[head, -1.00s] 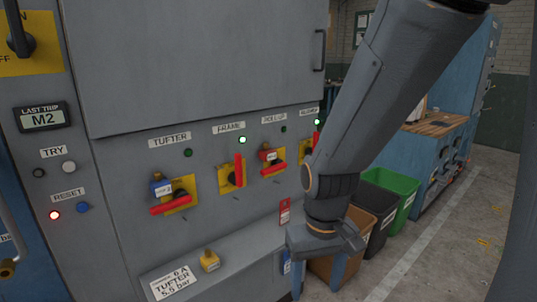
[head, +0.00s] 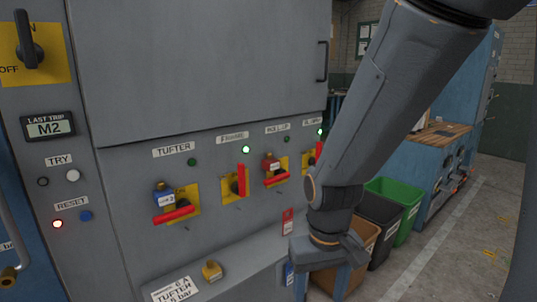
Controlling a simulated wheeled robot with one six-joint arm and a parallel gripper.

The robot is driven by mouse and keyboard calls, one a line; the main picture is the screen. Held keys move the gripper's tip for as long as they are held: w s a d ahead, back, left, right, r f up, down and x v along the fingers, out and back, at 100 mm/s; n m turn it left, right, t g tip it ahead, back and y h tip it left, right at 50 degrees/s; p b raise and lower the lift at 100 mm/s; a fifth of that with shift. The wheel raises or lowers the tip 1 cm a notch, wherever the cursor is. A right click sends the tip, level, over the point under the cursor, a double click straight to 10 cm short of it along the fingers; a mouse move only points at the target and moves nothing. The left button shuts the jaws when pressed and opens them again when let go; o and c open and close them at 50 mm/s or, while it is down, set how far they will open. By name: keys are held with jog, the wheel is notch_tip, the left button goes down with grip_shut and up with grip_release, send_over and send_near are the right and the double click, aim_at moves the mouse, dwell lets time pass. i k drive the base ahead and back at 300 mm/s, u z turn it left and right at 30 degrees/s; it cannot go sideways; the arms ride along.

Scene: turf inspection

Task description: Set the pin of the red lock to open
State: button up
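The red lock (head: 270,164) hangs on the yellow-plated switch under the third label from the left, above that switch's red handle (head: 277,178), which is turned roughly sideways. Its pin is too small to make out. My gripper (head: 322,252) is at the lower end of my arm, to the right of and below the red lock and apart from it. The fingers are not clear, so I cannot tell whether they are open or shut.
A blue lock (head: 163,192) hangs on the tufter switch. A yellow lock (head: 212,270) stands on the ledge (head: 240,260). A red tag (head: 288,221) is near my wrist. Brown, black and green bins (head: 396,200) stand to the right. The floor beyond is open.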

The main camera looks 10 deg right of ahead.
aim_at(271, 166)
jog(key=u, duration=0.1)
jog(key=k, duration=0.45)
jog(key=z, duration=0.95)
jog(key=i, duration=0.9)
jog(key=u, duration=0.6)
